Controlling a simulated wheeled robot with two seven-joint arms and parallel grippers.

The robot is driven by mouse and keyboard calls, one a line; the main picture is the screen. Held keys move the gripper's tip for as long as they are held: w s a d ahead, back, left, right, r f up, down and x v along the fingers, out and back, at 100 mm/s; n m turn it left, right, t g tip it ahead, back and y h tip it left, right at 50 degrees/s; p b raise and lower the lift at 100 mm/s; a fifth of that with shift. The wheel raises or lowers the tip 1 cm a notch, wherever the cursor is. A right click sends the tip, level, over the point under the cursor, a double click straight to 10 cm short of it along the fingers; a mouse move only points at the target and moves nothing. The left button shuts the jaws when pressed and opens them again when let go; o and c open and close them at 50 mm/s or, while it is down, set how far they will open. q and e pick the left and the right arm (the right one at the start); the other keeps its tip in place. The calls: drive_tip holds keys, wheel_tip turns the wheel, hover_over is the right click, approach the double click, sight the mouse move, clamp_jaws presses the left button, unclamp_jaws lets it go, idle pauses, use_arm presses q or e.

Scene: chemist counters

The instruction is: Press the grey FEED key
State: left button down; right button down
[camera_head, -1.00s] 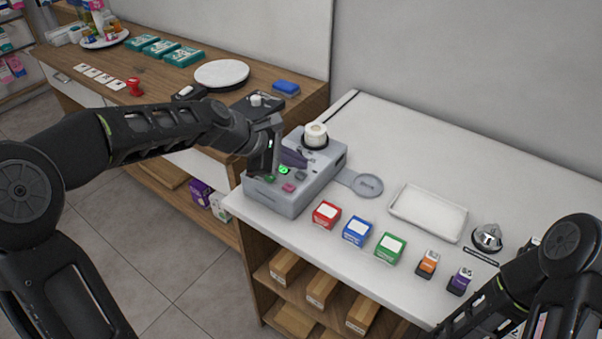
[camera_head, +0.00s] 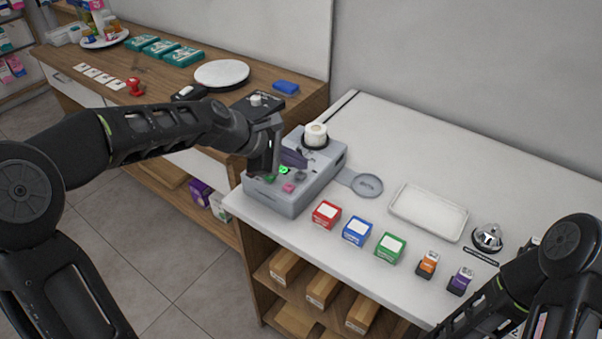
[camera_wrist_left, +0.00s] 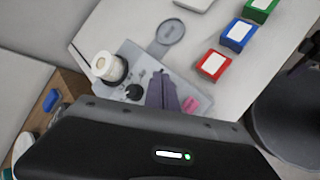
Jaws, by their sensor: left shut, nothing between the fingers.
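A grey machine (camera_head: 325,176) with a white roll on top stands at the left end of the white counter. Its top has a bright green spot, a pink key (camera_head: 289,188) and a small grey key (camera_head: 300,176); I cannot read any lettering. My left gripper (camera_head: 273,170) is shut and empty, pointing down over the machine's front left part, left of the grey key. It hides part of the panel, and I cannot tell whether it touches. In the left wrist view the pink key (camera_wrist_left: 190,104) shows beside a purple-grey part; the grey key is not clear there. My right gripper is out of view.
Red (camera_head: 326,214), blue (camera_head: 357,231) and green (camera_head: 390,248) boxes stand along the counter's front edge. A grey disc (camera_head: 367,185) lies beside the machine. A wooden counter stands behind left.

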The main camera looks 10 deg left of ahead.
sight(297, 175)
use_arm(q)
drive_tip(key=shift+f, duration=0.4)
drive_tip(key=shift+f+b, duration=0.45)
idle(0.5)
drive_tip(key=shift+r, duration=0.1)
drive_tip(key=shift+r+p, duration=0.8)
wheel_tip(297, 175, up, 5)
drive_tip(key=p, duration=0.4)
idle(1.0)
